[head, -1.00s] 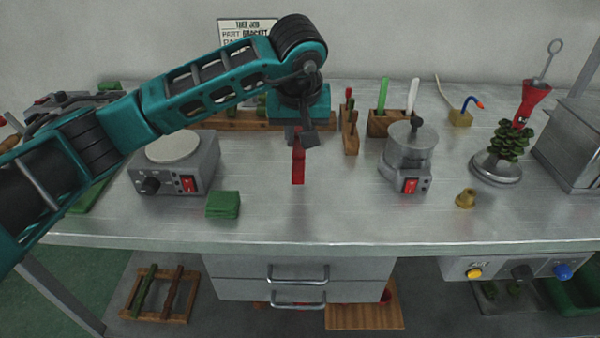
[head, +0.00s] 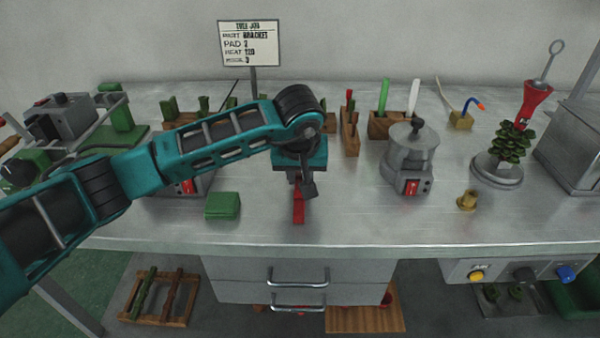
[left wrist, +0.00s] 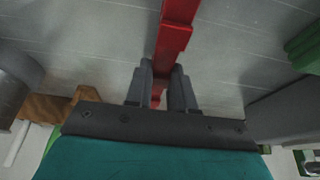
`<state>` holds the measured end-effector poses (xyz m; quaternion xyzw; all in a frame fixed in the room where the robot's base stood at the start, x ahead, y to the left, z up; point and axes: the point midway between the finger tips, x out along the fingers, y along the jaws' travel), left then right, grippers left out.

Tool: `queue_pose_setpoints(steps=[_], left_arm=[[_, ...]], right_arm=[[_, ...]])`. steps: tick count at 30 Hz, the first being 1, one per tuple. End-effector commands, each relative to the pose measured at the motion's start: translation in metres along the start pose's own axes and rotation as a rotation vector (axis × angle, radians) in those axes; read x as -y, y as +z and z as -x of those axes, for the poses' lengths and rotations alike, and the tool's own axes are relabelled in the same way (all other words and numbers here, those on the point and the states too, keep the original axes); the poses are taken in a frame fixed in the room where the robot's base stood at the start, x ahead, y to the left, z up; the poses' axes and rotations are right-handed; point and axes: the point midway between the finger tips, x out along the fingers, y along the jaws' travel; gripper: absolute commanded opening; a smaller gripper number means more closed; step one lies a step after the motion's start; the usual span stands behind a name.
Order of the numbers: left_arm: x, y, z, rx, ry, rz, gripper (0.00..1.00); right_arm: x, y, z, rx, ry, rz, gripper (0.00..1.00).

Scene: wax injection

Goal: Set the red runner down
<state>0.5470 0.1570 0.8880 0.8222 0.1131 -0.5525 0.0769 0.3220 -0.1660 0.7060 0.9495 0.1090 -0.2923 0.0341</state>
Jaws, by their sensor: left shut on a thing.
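The red runner (head: 298,207) is a slim red bar in the grip of my left gripper (head: 297,187), over the front middle of the metal bench. In the head view it hangs below the gripper, its lower end close to the bench top; I cannot tell whether it touches. In the left wrist view the red runner (left wrist: 175,35) passes between the two dark fingers of the left gripper (left wrist: 162,85), which are shut on it. The gripper hides part of the runner. My right gripper is not in view.
A green block stack (head: 222,205) lies left of the runner. A hot plate, partly behind my arm, stands behind it. A grey pot (head: 410,155) and a small brass piece (head: 467,200) stand to the right. The bench front edge (head: 330,249) is near; bare metal lies around the runner.

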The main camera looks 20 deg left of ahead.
Motion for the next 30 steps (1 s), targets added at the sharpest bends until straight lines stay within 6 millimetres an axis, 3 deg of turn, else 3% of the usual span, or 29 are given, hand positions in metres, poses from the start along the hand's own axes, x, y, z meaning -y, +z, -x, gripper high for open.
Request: queue_pose_setpoints(steps=[1,2,9,20,30], left_arm=[[0.0,0.001,-0.003,-0.001,0.0,0.0,0.0],[0.0,0.001,-0.002,0.0,0.0,0.0,0.25],[0.0,0.001,-0.002,0.0,0.0,0.0,0.48],[0.0,-0.001,0.005,-0.001,0.0,0.0,0.49],[0.0,-0.002,0.074,-0.006,0.001,-0.001,0.49]], right_arm=[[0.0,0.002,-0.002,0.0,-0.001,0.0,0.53],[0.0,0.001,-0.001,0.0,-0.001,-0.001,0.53],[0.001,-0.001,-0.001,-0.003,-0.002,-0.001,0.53],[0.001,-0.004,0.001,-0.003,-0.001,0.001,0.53],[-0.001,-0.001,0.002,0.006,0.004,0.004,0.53]])
